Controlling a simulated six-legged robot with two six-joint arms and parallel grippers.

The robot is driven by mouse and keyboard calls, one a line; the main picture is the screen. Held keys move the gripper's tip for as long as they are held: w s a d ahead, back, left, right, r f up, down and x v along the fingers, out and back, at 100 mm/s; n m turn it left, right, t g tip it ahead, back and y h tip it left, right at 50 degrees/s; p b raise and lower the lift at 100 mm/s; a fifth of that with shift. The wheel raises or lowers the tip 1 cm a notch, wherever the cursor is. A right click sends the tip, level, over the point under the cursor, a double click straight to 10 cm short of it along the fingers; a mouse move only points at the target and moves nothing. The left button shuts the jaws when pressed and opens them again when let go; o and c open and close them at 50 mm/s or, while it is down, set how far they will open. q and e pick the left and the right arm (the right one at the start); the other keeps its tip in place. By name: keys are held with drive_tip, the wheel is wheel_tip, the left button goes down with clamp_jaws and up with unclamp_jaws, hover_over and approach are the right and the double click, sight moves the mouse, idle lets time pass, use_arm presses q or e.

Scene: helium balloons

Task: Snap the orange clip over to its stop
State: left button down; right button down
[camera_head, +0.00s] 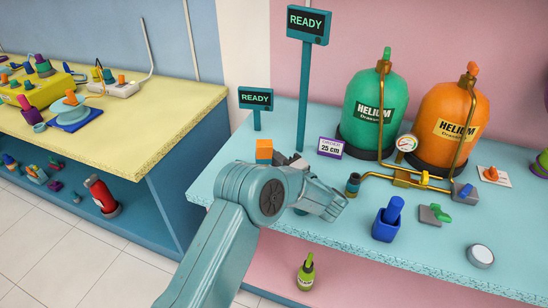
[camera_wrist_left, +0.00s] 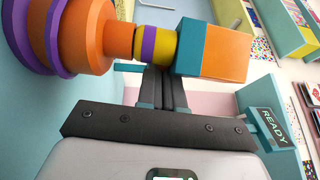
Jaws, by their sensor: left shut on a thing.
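An orange block (camera_head: 264,150) shows just behind my left arm on the blue worktop. In the left wrist view an orange block with a teal side (camera_wrist_left: 225,52) is in line with a yellow and purple band (camera_wrist_left: 156,44) and an orange stem on a wide orange and purple disc (camera_wrist_left: 70,35). I take this orange-ended piece as the clip, but cannot tell for certain. My left gripper (camera_wrist_left: 165,82) has its dark fingers together at the band and the teal side, shut on the piece. The fingertips are partly hidden behind it. My right gripper is not in view.
A green helium tank (camera_head: 375,112) and an orange one (camera_head: 452,122) stand at the back, with a gauge and brass pipe before them. Two READY signs (camera_head: 308,22) stand behind the arm.

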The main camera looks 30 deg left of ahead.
use_arm(q)
drive_tip(key=c, duration=1.2)
unclamp_jaws()
drive_tip(key=shift+o, duration=0.2)
drive_tip(key=shift+d, duration=0.1)
drive_tip(key=b+v, duration=0.2)
drive_tip(key=v, duration=1.4)
